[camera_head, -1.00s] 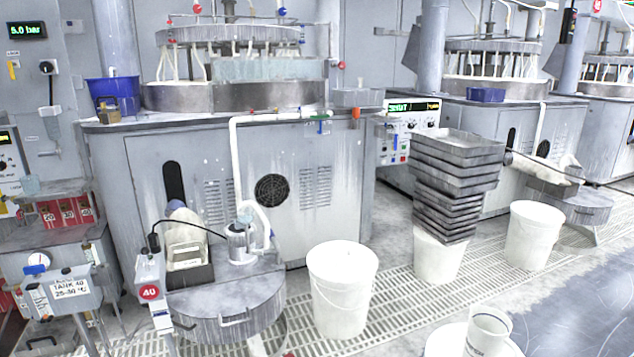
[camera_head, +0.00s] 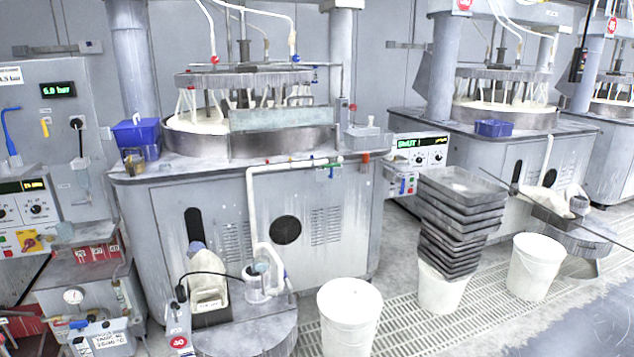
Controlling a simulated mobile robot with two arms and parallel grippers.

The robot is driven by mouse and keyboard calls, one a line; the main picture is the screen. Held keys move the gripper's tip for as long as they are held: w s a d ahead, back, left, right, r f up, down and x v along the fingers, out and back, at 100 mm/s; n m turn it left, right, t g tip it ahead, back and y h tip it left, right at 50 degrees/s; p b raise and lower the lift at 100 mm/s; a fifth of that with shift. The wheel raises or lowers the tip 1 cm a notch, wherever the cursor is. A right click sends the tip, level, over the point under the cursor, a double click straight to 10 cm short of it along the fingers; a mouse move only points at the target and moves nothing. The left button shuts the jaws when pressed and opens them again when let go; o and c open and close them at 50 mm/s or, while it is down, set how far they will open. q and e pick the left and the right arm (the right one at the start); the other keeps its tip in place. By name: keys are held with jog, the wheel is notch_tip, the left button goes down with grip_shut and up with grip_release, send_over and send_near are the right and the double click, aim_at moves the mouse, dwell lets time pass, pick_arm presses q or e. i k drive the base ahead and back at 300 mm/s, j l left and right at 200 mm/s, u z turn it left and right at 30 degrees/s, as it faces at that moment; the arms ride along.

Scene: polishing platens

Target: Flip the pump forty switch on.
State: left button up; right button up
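A small grey switch box with a red round "40" label (camera_head: 179,342) stands at the bottom, left of centre, partly cut off by the lower edge. Its switch position is too small to tell. A black cable (camera_head: 215,273) runs from the box to a small pump (camera_head: 262,282) on the round grey tank (camera_head: 245,335). A white pipe (camera_head: 250,205) rises from near the pump up the machine's front. Neither of my grippers is in view.
A white bucket (camera_head: 348,315) stands right of the tank. A tall stack of grey trays (camera_head: 460,215) rests on another bucket (camera_head: 441,290). At lower left is a box labelled for a tank (camera_head: 108,340). Floor grating (camera_head: 395,325) lies between; grey floor is open at lower right.

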aim_at(173, 304)
jog(key=i+j+z, duration=0.2)
jog(key=j, duration=1.05)
jog(key=j+z, duration=0.2)
jog(key=j, duration=1)
jog(key=i, duration=0.05)
